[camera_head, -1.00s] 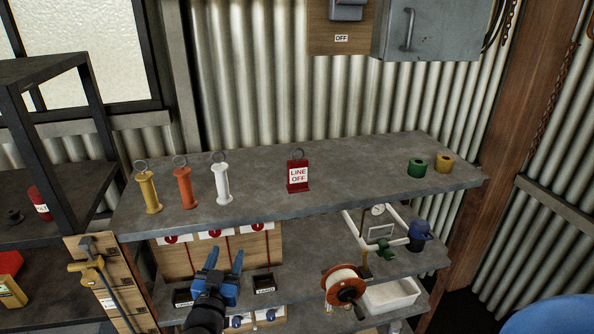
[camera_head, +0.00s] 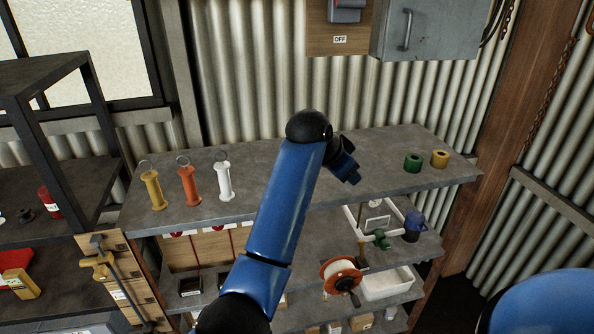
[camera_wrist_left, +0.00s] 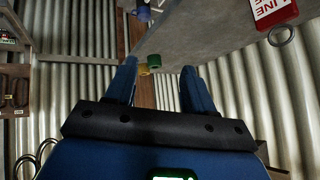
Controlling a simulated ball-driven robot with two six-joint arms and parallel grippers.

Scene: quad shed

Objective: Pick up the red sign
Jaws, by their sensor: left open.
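My left gripper (camera_head: 348,172) is over the upper shelf, right of the arm's black joint. In the left wrist view its two blue fingers (camera_wrist_left: 157,88) are spread apart with nothing between them, and the sign lies off to their right. My right gripper is not in view.
Yellow (camera_head: 152,188), orange (camera_head: 188,184) and white (camera_head: 224,182) handles stand at the shelf's left. Green (camera_head: 413,163) and yellow (camera_head: 439,159) rolls sit at its right. The corrugated wall (camera_head: 250,70) rises behind. A cord reel (camera_head: 341,274) is on the shelf below.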

